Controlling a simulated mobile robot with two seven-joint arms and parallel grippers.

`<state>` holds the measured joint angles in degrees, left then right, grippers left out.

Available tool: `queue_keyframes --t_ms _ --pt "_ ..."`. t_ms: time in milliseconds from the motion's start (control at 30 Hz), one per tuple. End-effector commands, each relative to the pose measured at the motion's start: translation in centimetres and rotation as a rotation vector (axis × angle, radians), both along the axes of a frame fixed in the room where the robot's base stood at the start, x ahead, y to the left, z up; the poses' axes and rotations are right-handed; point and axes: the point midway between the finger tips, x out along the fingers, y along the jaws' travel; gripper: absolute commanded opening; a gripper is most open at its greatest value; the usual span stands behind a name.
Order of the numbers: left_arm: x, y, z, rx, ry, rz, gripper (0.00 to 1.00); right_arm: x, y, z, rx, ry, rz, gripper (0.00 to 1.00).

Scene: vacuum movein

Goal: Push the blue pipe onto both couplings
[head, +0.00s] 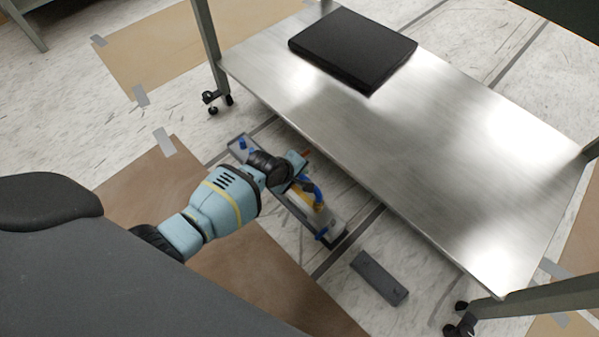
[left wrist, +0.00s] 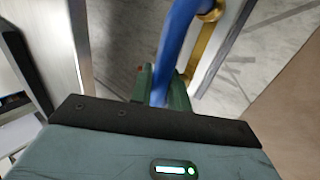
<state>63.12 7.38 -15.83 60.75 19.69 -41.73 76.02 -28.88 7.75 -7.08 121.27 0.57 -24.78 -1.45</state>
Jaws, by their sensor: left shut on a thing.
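The blue pipe (head: 310,188) shows in the head view at the end of my left arm, over a grey rail-like base (head: 328,222) on the floor. In the left wrist view the pipe (left wrist: 178,38) runs up from between the green fingers of my left gripper (left wrist: 163,88), which is shut on it. A brass-coloured coupling (left wrist: 212,12) meets the pipe near the top of that view. A brass bar or tube (left wrist: 203,58) lies beside the pipe. My arm hides part of the base, and I cannot tell how far the pipe sits on either coupling. My right gripper is not in view.
A steel table (head: 410,140) on castors stands close beyond the base, with a black flat box (head: 352,48) on top. A dark grey block (head: 379,277) lies on the floor to the right. Brown sheets (head: 150,195) are taped to the floor.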

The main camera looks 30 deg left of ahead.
Motion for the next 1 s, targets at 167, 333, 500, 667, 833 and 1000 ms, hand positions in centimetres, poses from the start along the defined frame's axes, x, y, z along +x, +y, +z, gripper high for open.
queue_keyframes --t_ms 167,333,500,667,833,1000 --pt "0.1 0.0 0.0 -0.001 -0.002 0.000 0.00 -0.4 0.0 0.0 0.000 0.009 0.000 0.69" --pt "0.1 0.0 0.0 -0.001 -0.002 0.000 0.00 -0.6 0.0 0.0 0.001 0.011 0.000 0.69" --pt "0.1 0.0 -0.1 -0.001 -0.002 0.000 0.00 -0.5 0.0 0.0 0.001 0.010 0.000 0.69" --pt "0.1 -0.1 -0.4 -0.001 -0.002 0.000 0.00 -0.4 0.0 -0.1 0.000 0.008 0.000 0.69" --pt "0.1 -0.1 -0.8 -0.001 -0.002 0.001 0.00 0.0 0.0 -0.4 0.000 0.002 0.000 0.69" --pt "0.1 -0.1 -1.1 -0.002 -0.003 0.001 0.00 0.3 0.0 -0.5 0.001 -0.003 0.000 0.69"
